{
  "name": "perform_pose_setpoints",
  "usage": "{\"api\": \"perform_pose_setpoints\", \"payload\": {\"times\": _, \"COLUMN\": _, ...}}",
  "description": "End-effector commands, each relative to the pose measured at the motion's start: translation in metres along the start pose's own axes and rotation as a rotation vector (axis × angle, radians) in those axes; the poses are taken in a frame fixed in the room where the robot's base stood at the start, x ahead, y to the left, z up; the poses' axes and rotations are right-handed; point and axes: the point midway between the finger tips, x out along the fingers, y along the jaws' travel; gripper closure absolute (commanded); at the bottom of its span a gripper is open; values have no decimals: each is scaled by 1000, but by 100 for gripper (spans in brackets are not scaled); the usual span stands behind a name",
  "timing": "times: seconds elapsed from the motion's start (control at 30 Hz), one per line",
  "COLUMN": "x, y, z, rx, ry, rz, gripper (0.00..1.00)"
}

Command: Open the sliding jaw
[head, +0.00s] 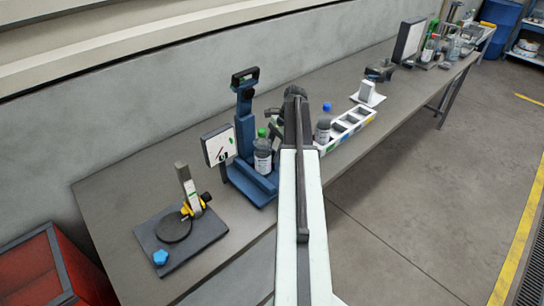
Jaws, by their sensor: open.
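A blue stand (246,140) with a tall column and a black-framed handle on top stands on the bench, left of my arm. I cannot tell for certain which part is the sliding jaw; the stand's right side is partly hidden by my arm. My gripper (275,129) shows only in part as dark pieces beside the arm's far end, close to the bottle and the stand. It is open, and I see nothing held in it. Its fingertips are not clear.
A white panel (219,146) is left of the stand. A dark plate (208,238) with a disc and blue knob is nearer. A grey wall runs behind; bare bench lies front left.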

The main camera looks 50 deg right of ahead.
Motion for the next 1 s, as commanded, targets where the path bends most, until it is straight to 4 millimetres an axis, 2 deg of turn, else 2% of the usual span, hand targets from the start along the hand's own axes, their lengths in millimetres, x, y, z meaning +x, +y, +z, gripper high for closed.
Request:
{"api": "perform_pose_setpoints", "payload": {"times": 0.1, "x": -1, "y": 0, "z": 1, "rx": 0, "ry": 0, "rz": 0, "gripper": 51}}
{"api": "perform_pose_setpoints", "payload": {"times": 0.27, "x": -1, "y": 0, "z": 1, "rx": -1, "ry": 0, "rz": 0, "gripper": 95}}
{"api": "perform_pose_setpoints", "payload": {"times": 0.3, "x": -1, "y": 0, "z": 1, "rx": -1, "ry": 0, "rz": 1, "gripper": 100}}
{"api": "perform_pose_setpoints", "payload": {"times": 1.0, "x": -1, "y": -1, "z": 2, "rx": -2, "ry": 0, "rz": 1, "gripper": 100}}
